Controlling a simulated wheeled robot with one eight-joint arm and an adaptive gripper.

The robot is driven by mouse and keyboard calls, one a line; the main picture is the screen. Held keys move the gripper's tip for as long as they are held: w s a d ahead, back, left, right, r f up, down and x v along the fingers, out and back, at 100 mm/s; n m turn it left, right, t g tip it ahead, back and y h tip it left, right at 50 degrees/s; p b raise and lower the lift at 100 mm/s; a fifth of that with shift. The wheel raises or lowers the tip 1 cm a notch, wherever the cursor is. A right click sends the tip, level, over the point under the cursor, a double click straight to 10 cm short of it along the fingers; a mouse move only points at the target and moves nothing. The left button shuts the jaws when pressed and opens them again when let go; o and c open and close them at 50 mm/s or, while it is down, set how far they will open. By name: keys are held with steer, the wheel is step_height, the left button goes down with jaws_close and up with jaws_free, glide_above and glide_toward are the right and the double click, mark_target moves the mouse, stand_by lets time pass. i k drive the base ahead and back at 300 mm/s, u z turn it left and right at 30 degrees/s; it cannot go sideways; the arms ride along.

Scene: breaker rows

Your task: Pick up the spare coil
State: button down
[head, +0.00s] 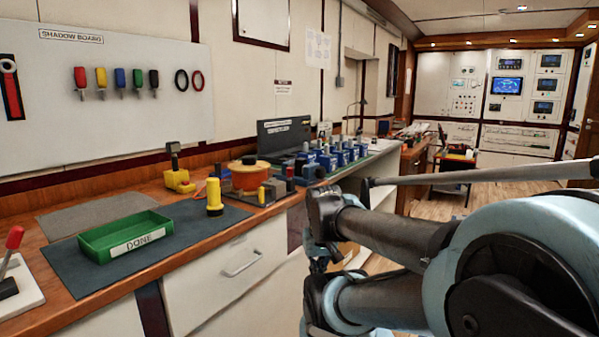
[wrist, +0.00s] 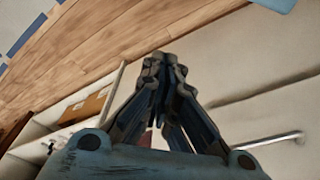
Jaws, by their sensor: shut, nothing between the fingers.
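An orange round spool-like thing (head: 249,174) stands on the wooden counter, beyond the green tray. It may be the spare coil, but I cannot tell for sure. My gripper (wrist: 163,62) shows in the wrist view with its fingers together and nothing held. It points down past a pale cabinet front towards the floor. In the head view my arm is at the right, in front of the counter, and the fingertips are not clear there. No coil shows in the wrist view.
A green tray (head: 126,236) marked DONE lies on a dark mat (head: 70,262). A yellow torch (head: 214,197) stands beside it. Several blue breakers (head: 328,160) stand in a row farther back. A drawer handle (wrist: 270,140) juts out near my gripper. Wooden floor (wrist: 90,45) is clear.

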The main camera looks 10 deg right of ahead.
mark_target(301, 162)
steer(key=z, duration=0.05)
steer(key=k, duration=1.3)
steer(key=z, duration=0.55)
steer(key=i, duration=1.85)
steer(key=u, duration=0.35)
